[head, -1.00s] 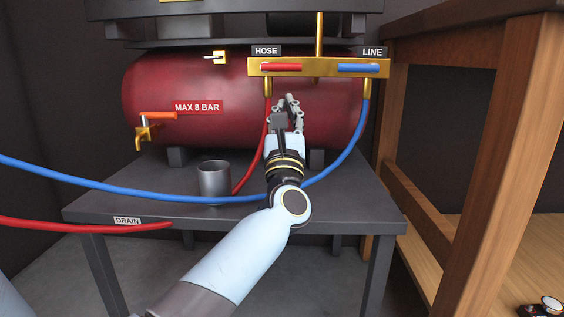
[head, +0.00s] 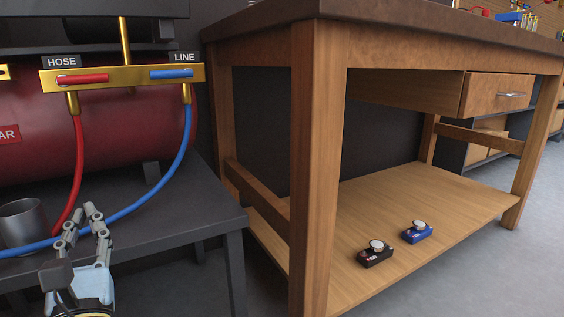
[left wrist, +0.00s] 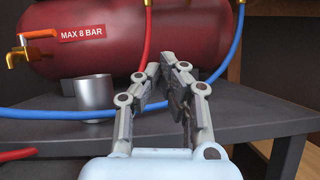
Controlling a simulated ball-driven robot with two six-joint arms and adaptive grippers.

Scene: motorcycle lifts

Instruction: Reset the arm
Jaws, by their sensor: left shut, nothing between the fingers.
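My left gripper (head: 90,212) is at the lower left of the head view, in front of the dark tank stand and right of the grey cup (head: 24,226). Its fingers are shut and empty. In the left wrist view, the gripper (left wrist: 166,72) points toward the red tank (left wrist: 110,40), apart from it, with the blue hose (left wrist: 225,72) passing behind the fingers. My right gripper is not in view.
A brass manifold (head: 125,78) carries a red lever (head: 83,78) and a blue lever (head: 171,73). A red hose (head: 78,170) hangs below it. A wooden workbench (head: 315,150) stands right of the stand (head: 190,205); its lower shelf holds a black device (head: 375,256) and a blue one (head: 417,233).

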